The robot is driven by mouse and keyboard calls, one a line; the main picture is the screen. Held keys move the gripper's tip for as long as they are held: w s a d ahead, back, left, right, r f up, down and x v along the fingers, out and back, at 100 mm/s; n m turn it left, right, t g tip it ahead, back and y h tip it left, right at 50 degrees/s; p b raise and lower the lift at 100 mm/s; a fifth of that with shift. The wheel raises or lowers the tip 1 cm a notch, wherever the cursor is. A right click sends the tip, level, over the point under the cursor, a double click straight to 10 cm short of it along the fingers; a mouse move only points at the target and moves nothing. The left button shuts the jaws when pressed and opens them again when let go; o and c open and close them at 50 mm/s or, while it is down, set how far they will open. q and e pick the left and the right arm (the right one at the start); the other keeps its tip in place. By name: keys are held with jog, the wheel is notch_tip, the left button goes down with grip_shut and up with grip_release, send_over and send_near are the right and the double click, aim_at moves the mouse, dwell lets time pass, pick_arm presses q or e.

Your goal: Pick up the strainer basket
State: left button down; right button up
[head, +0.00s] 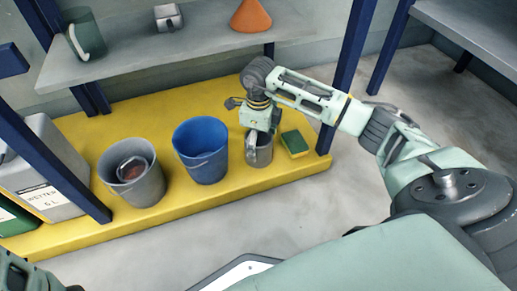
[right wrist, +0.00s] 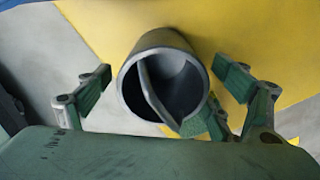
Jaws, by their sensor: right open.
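The strainer basket appears to be the grey round container (head: 259,154) standing on the yellow platform, right of the blue bucket. In the right wrist view the grey basket (right wrist: 133,93) shows from above, with a thin bail across its open mouth. My right gripper (head: 262,130) is directly over it, pointing down. In the right wrist view my right gripper (right wrist: 163,92) is open, with green-padded fingers on both sides of the rim. A gap shows on the left; contact on the right is unclear. My left gripper's jaws are out of view.
A blue bucket (head: 201,152) stands close left of the basket. A grey bucket (head: 146,190) with a smaller container inside is further left. A yellow-green sponge (head: 295,144) lies close right. A blue post (head: 354,45) and a grey shelf (head: 190,42) are nearby.

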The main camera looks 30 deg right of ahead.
jog(key=c, duration=1.3)
jog(key=shift+r, duration=0.1)
